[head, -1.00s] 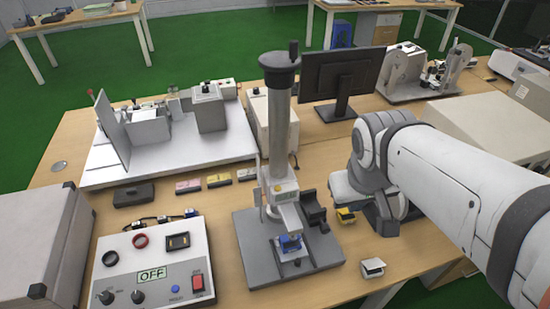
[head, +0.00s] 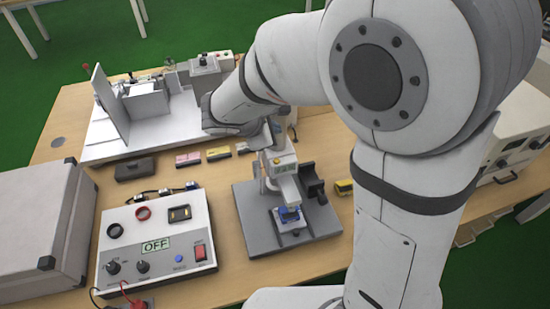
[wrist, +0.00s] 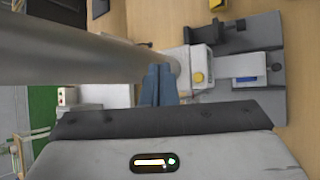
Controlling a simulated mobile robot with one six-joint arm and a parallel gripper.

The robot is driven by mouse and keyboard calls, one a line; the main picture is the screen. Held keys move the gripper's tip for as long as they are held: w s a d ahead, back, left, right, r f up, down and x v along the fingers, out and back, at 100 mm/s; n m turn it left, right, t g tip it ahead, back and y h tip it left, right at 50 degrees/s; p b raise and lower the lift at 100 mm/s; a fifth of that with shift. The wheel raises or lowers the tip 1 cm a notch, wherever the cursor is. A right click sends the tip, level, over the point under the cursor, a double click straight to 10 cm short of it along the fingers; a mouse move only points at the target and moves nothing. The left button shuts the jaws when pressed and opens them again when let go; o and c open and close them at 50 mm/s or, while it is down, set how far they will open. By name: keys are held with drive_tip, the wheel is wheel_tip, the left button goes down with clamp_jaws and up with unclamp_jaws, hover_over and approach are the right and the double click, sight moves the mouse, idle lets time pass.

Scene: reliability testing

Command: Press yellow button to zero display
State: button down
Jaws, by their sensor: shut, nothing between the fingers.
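The yellow button (wrist: 198,77) is on the light-coloured display head (wrist: 201,58) of the test stand, which also shows in the head view (head: 283,168). The small green display's digits are too small to read. In the wrist view my gripper (wrist: 158,72) is shut and empty, its blue-grey fingertips to the left of the yellow button with a gap in the picture. A grey column (wrist: 85,52) runs close by the fingers. In the head view my arm hides most of the column, and the fingers cannot be made out clearly.
A blue block (head: 289,214) sits on the stand's grey base (head: 262,232). A control box (head: 190,215) reading OFF stands to the left. Several small boxes, one pink (head: 188,158), lie behind it. A white apparatus stands behind my arm.

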sight(277, 161)
drive_tip(key=shift+f, duration=0.1)
wheel_tip(277, 161, down, 9)
drive_tip(key=b, duration=0.7)
drive_tip(key=shift+r, duration=0.2)
drive_tip(key=shift+f, duration=0.15)
idle(1.5)
drive_tip(key=shift+f+b, duration=0.25)
drive_tip(key=shift+b, duration=0.25)
drive_tip(key=shift+f+b, duration=0.35)
drive_tip(key=shift+b, duration=0.05)
idle(0.4)
drive_tip(key=shift+r, duration=0.15)
drive_tip(key=shift+r+p, duration=0.5)
drive_tip(key=shift+r, duration=0.15)
